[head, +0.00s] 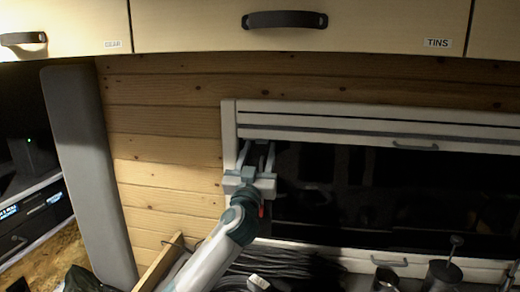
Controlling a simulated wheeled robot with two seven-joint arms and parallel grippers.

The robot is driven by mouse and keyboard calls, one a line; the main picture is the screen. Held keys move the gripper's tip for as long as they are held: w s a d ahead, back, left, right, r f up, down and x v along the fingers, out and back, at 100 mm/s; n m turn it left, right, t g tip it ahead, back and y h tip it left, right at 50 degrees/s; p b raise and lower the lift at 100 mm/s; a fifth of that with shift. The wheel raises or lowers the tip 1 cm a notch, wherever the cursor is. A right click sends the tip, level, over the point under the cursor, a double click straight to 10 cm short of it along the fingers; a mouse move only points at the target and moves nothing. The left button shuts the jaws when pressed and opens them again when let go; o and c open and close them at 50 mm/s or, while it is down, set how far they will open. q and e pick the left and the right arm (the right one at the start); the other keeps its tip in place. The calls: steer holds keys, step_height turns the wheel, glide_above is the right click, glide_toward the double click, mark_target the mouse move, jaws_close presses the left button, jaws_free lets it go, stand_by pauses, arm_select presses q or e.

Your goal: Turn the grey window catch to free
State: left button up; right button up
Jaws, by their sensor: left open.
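My left gripper (256,158) is raised in front of the left side of the white window frame (229,130), at the upper left corner of the dark pane. Its two fingers point up and away from me and stand apart. The grey window catch cannot be clearly made out. The gripper covers part of the left frame edge, and I cannot tell whether the catch lies between or behind the fingers. My right gripper is not in view.
Cupboards with dark handles (285,19) hang above the window. A rolled blind (370,122) with a small handle spans its top. Coiled black cable (300,268) and dark mugs (441,275) stand below. A tall grey panel (88,170) is at left.

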arm_select(q)
steer(key=shift+w+d+r, duration=0.15)
steer(key=shift+w+r, duration=0.15)
steer(key=shift+w, duration=0.35)
steer(key=c, duration=1)
steer(key=shift+c, duration=0.2)
